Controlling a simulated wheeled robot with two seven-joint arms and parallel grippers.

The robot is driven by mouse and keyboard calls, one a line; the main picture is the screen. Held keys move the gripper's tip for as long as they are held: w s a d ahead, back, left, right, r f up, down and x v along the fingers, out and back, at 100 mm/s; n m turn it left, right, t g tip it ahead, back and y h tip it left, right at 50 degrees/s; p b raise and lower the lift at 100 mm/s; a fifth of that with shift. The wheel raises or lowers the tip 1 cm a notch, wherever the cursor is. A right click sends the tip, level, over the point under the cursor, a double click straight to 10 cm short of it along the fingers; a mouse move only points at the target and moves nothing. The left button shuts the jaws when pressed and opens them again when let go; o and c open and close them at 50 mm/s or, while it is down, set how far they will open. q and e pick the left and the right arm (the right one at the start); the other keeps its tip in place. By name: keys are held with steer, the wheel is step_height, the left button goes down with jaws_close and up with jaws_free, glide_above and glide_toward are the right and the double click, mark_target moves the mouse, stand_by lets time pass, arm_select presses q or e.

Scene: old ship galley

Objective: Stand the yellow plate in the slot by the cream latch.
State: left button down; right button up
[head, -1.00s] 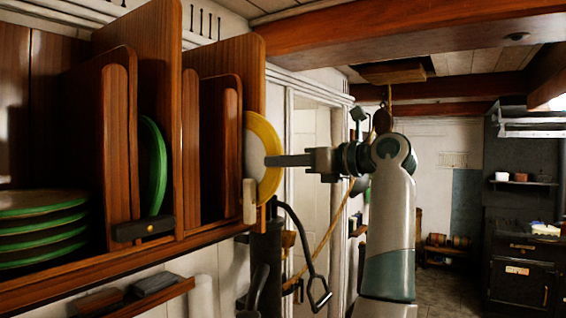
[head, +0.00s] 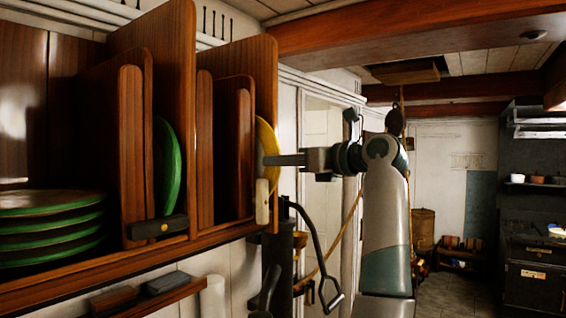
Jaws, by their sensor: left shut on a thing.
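The yellow plate (head: 267,137) stands upright at the right-hand slot of the wooden rack, between a short divider (head: 236,140) and the tall end panel (head: 262,80). Its far part is hidden behind the short divider, and its near rim sticks out. The cream latch (head: 262,201) stands upright at the slot's front, overlapping the plate's lower edge in view. My left gripper (head: 284,160) is shut on the plate's near rim, from the right. I cannot tell whether the plate touches the slot floor. My right gripper is not in view.
A green plate (head: 168,165) stands in the left slot behind a black latch (head: 158,227) turned crosswise. Several green-rimmed plates (head: 50,225) are stacked at left. A small shelf (head: 140,298) is below the rack. A black bent handle (head: 325,260) hangs under my gripper.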

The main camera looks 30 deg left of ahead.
mark_target(267, 168)
arm_select(q)
steer(key=shift+w+a, duration=0.1)
steer(key=shift+a, duration=1.45)
steer(key=shift+r, duration=0.1)
steer(key=shift+a+f+b, duration=0.15)
steer(key=shift+f+b, duration=0.4)
steer(key=shift+f, duration=0.15)
steer(key=c, duration=1.8)
jaws_free()
steer(key=shift+o, duration=0.2)
steer(key=shift+w+f, duration=0.1)
steer(key=shift+w, duration=0.05)
steer(key=shift+f, duration=0.1)
steer(key=shift+o, duration=1)
steer(key=shift+f, duration=0.1)
